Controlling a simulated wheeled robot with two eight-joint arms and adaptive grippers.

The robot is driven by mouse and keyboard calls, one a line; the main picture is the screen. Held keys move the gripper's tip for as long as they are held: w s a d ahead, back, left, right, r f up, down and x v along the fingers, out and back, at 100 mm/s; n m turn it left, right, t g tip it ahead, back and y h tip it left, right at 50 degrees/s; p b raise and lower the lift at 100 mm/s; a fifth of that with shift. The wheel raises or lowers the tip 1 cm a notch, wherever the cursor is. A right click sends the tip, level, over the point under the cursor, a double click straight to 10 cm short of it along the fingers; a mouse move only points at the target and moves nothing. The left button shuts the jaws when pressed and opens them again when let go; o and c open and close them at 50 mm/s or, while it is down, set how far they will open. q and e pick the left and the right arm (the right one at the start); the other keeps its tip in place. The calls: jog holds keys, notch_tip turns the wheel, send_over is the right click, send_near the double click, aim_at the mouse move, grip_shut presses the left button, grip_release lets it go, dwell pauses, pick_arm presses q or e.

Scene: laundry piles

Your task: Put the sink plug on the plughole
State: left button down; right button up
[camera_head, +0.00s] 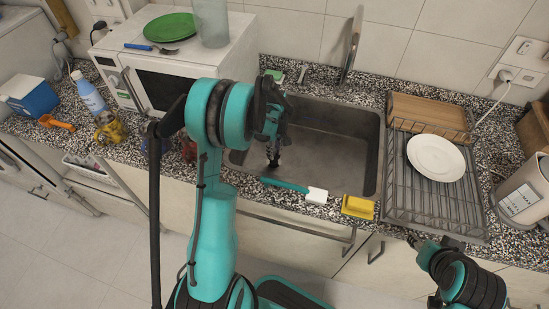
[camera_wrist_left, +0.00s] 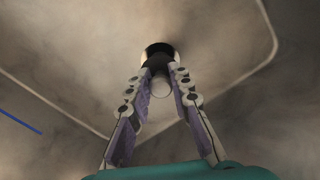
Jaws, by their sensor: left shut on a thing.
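My left gripper (camera_head: 273,158) reaches down into the left part of the sink (camera_head: 335,150). In the left wrist view its two fingers (camera_wrist_left: 161,78) are closed in on the sink plug (camera_wrist_left: 160,86), a small piece with a pale rounded end and a dark part. Just beyond the fingertips is a dark round spot with a pale rim, apparently the plughole (camera_wrist_left: 158,47). The plug and fingers overlap it, so I cannot tell whether they touch. My right gripper (camera_head: 418,243) is low at the right, before the counter; its fingers are too unclear to read.
A teal-handled brush (camera_head: 290,187) and a yellow sponge (camera_head: 358,207) lie on the counter's front edge. A dish rack (camera_head: 405,200) with a white plate (camera_head: 436,158) stands right of the sink.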

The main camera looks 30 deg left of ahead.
pick_arm(q)
notch_tip(320, 180, down, 4)
jog(key=shift+r+b, duration=0.15)
jog(key=shift+b, duration=0.55)
jog(key=shift+r, duration=0.1)
jog(key=c, duration=1.4)
grip_release()
jog(key=shift+o, duration=0.2)
